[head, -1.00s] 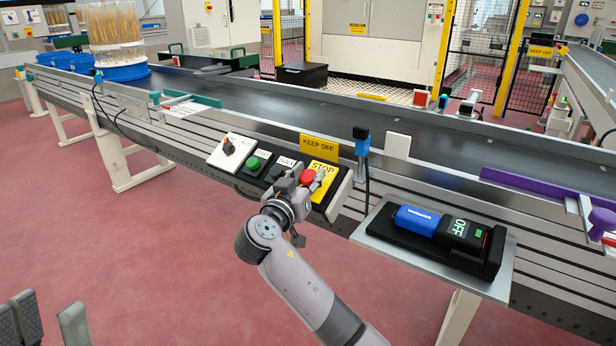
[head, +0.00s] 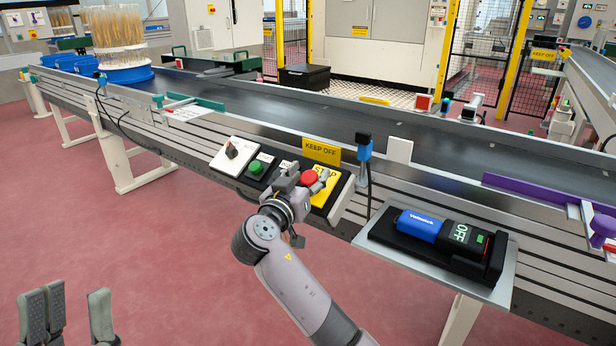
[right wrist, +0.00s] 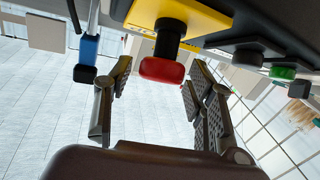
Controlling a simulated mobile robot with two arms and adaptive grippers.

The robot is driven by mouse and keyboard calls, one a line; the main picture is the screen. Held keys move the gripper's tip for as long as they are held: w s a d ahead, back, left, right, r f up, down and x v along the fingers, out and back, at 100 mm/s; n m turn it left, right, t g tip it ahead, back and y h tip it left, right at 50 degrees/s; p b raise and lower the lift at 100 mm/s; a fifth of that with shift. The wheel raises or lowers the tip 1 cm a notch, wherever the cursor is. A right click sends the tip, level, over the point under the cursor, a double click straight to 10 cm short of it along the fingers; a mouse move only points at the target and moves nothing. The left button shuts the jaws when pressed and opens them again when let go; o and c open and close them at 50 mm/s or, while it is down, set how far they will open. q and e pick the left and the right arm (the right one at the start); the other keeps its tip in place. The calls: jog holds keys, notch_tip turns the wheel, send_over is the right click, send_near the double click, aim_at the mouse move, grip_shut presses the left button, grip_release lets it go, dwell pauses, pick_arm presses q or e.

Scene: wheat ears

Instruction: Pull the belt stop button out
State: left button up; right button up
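The belt stop button (head: 309,177) is a red knob on a yellow STOP plate (head: 326,192) at the right end of the control panel. In the right wrist view, the red knob (right wrist: 162,70) sits on a dark stem standing out from the yellow plate (right wrist: 205,14). My right gripper (head: 304,184) is at the button, its fingers on either side of the knob. In the right wrist view my right gripper (right wrist: 160,84) is open, with gaps between both fingers and the knob. My left gripper (head: 72,316) is open and empty above the floor at bottom left.
The panel also has a green button (head: 256,167) and a switch on a white plate (head: 233,152). A KEEP OFF sign (head: 321,152) stands behind it. A blue sensor (head: 364,147) and a tray with a blue and black device reading OFF (head: 460,234) are to the right.

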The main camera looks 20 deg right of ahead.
jog(key=shift+s+f, duration=0.1)
jog(key=shift+s+a, duration=0.25)
jog(key=shift+a, duration=0.05)
jog(key=v, duration=0.6)
jog(key=shift+s+a, duration=0.15)
jog(key=shift+s, duration=0.1)
